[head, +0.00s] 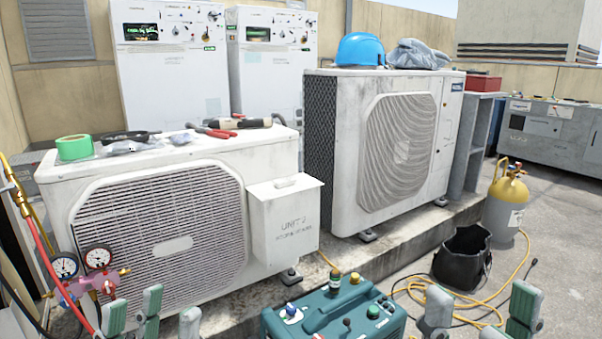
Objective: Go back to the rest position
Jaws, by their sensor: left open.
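My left gripper (152,318) shows at the bottom edge, left of the middle. Its grey-green finger pads stand apart with nothing between them. It is in front of the lower part of the near white condenser unit (260,160). My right gripper (482,318) shows at the bottom right, its finger pads also spread and empty, over the concrete floor. Both grippers are cut off by the picture's lower edge, so their palms are hidden. Neither touches anything that I can see.
A teal pump (335,312) stands between the grippers. Gauges (82,268) with hoses are at the left. A black bucket (462,258), a yellow-topped cylinder (507,205) and a yellow hose (512,283) occupy the right floor. A blue helmet (361,50) sits on the far condenser (400,145).

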